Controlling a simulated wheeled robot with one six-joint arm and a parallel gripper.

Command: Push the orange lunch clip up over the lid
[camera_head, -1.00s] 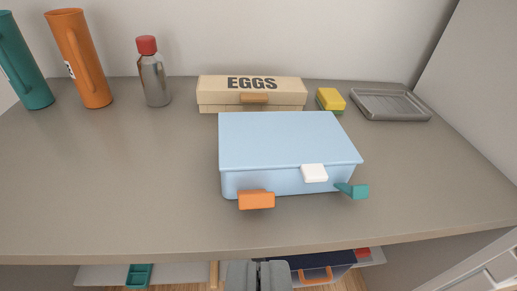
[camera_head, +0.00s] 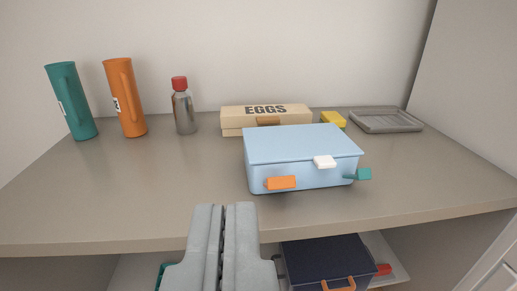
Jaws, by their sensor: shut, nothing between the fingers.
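The light blue lunch box (camera_head: 300,147) stands on the grey counter with its lid on. The orange clip (camera_head: 281,183) sticks out from the left part of its front face, below the lid edge. A white clip (camera_head: 324,162) lies higher, against the lid's edge, to the right of the orange one. A teal clip (camera_head: 363,174) juts out at the front right corner. My gripper (camera_head: 226,206) is shut and empty. It is in front of the counter, below and left of the orange clip in the picture, and apart from it.
Behind the box stand an egg carton (camera_head: 266,119), a yellow sponge (camera_head: 334,119) and a grey tray (camera_head: 386,120). A red-capped bottle (camera_head: 184,112), an orange jug (camera_head: 125,100) and a teal jug (camera_head: 71,103) stand at the left. A dark blue case (camera_head: 327,262) lies on the shelf below. The counter's front left is clear.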

